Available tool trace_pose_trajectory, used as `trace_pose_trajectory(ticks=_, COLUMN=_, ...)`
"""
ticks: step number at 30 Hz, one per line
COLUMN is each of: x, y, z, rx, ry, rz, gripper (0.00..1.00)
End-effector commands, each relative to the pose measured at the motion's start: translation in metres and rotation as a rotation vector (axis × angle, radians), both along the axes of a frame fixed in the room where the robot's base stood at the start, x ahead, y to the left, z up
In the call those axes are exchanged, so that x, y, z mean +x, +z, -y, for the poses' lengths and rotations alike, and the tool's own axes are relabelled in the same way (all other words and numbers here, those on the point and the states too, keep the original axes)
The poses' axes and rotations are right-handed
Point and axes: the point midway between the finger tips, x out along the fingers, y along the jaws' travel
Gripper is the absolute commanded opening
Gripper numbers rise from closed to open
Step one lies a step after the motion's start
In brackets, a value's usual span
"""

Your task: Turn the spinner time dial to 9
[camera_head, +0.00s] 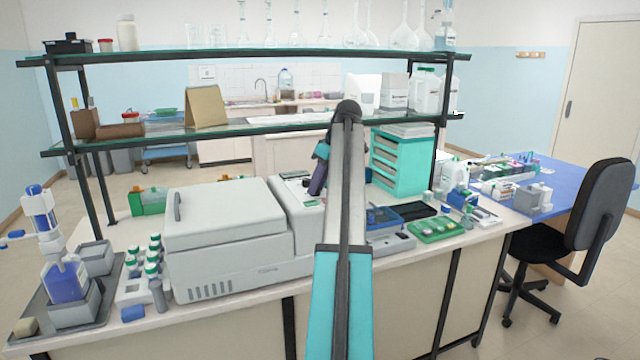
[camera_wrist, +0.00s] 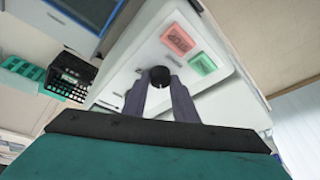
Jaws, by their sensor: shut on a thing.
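The spinner (camera_head: 232,240) is a large pale grey machine with a lid, on the bench left of centre. Its sloping panel shows in the wrist view (camera_wrist: 142,62) with a red button (camera_wrist: 178,40) and a green button (camera_wrist: 202,63). The time dial (camera_wrist: 160,75) is a small round black knob on that panel. My gripper (camera_wrist: 159,88) has its two dark fingers on either side of the knob, shut on it. In the head view my gripper (camera_head: 318,178) is at the panel, partly behind my arm. The dial's pointer and numbers cannot be read.
A glass shelf (camera_head: 250,128) on dark posts runs above the bench behind the spinner. A teal drawer unit (camera_head: 398,162) stands right of my arm. Green-capped bottles (camera_head: 152,262) stand left of the spinner. A green tray (camera_head: 436,229) lies at the right.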

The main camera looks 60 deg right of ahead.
Motion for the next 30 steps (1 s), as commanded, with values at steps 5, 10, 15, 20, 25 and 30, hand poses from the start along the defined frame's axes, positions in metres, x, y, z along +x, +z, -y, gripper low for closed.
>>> trace_pose_trajectory(ticks=5, x=-0.0004, y=0.0019, z=-0.0016, rx=-0.002, ry=-0.096, rz=0.002, gripper=0.03)
trace_pose_trajectory(ticks=10, x=-0.0002, y=0.0020, z=-0.0035, rx=-0.002, ry=-0.226, rz=0.002, gripper=0.03)
trace_pose_trajectory(ticks=15, x=0.0000, y=0.0022, z=-0.0044, rx=-0.002, ry=-0.377, rz=0.003, gripper=0.03)
trace_pose_trajectory(ticks=20, x=0.0003, y=0.0022, z=-0.0051, rx=-0.001, ry=-0.519, rz=0.003, gripper=0.03)
trace_pose_trajectory(ticks=25, x=0.0009, y=0.0020, z=-0.0052, rx=-0.001, ry=-0.646, rz=0.003, gripper=0.03)
trace_pose_trajectory(ticks=30, x=0.0009, y=0.0017, z=-0.0047, rx=-0.002, ry=-0.740, rz=0.004, gripper=0.03)
